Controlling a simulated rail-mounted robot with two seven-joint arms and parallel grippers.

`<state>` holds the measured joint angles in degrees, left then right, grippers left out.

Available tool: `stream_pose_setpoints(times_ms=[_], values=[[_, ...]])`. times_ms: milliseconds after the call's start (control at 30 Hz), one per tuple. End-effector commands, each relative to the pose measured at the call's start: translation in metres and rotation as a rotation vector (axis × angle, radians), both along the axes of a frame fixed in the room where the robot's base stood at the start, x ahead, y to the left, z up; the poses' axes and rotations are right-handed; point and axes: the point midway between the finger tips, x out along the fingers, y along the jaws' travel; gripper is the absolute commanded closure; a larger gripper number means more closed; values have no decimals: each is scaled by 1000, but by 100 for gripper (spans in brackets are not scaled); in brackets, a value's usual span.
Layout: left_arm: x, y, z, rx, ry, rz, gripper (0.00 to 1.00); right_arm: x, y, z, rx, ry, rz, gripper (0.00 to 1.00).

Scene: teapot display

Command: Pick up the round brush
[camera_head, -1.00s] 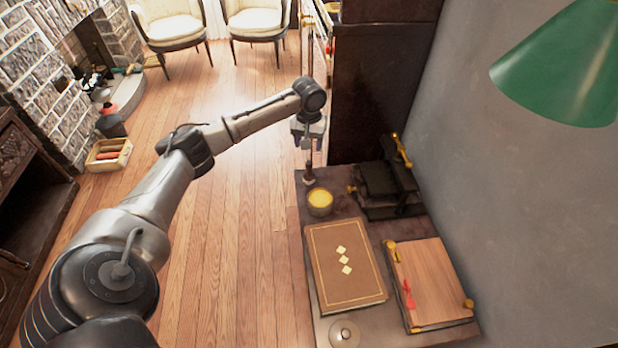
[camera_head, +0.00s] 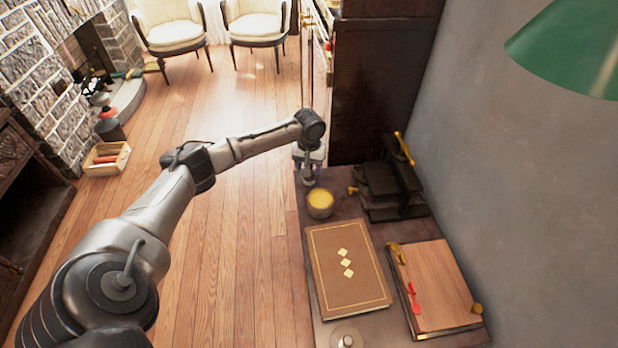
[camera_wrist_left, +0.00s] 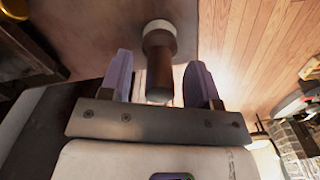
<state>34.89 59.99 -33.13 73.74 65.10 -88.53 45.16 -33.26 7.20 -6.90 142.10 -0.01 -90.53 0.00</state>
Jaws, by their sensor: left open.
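The round brush (camera_wrist_left: 160,60) has a brown handle and a pale round end. In the left wrist view it stands with the pale end on the table and the handle toward my gripper. My left gripper (camera_wrist_left: 160,80) is open, with one finger on each side of the handle and visible gaps at both sides. In the head view my left gripper (camera_head: 309,172) points down at the back left corner of the table and largely hides the brush. My right gripper is not in view.
A yellow-filled pot (camera_head: 320,203) stands close by the gripper. A dark press (camera_head: 390,188) is to the right. A brown book (camera_head: 347,268) and a wooden board (camera_head: 440,285) lie nearer. A dark cabinet (camera_head: 380,85) rises behind the table. A green lamp shade (camera_head: 575,50) hangs upper right.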

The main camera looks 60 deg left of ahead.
Motion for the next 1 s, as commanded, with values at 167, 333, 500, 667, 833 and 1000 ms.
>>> stream_pose_setpoints(times_ms=[167, 333, 500, 667, 833, 1000], values=[[0, 0, -9, 1, -1, -1, 44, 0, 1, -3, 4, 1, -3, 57], [0, 0, -8, 1, -1, -1, 48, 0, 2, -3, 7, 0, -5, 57], [0, 0, -8, 1, -1, -1, 64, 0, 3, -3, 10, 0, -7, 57], [0, 0, -8, 1, -1, -1, 79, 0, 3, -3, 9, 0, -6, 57], [0, 0, -8, 1, -1, -1, 96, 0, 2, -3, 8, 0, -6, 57], [0, 0, -8, 1, -1, -1, 98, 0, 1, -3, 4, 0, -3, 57]])
